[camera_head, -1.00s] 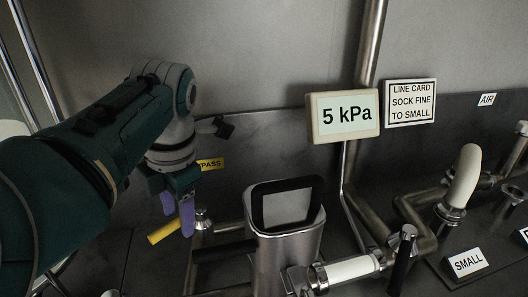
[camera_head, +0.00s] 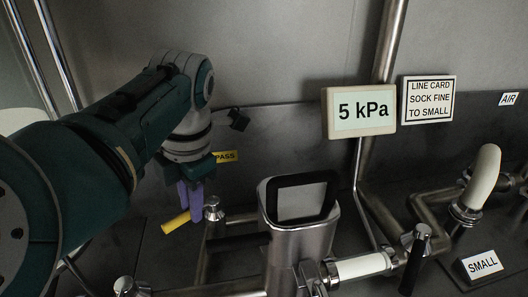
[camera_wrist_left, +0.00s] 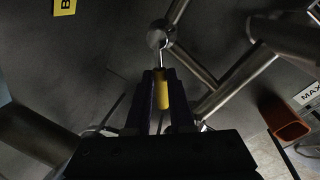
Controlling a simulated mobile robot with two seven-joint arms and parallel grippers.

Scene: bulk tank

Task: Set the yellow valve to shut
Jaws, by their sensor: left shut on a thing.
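The yellow valve handle (camera_head: 176,222) sticks out to the left from a metal valve stem (camera_head: 212,208) on the pipework, left of the steel housing. My left gripper (camera_head: 190,205) comes down on the handle with its purple fingers. In the left wrist view the yellow handle (camera_wrist_left: 162,88) lies between the two dark fingers of my gripper (camera_wrist_left: 160,100), which are shut on it. The handle's thin metal neck runs up to the round valve body (camera_wrist_left: 157,36). The fingers hide part of the handle. My right gripper is not in view.
A steel housing (camera_head: 303,235) with a dark-framed top stands right of the valve. Behind it are a "5 kPa" display (camera_head: 360,111) and a line card (camera_head: 428,99). A yellow BYPASS label (camera_head: 226,156) is behind the gripper. Black-handled valve (camera_head: 414,258) and pipes fill the right.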

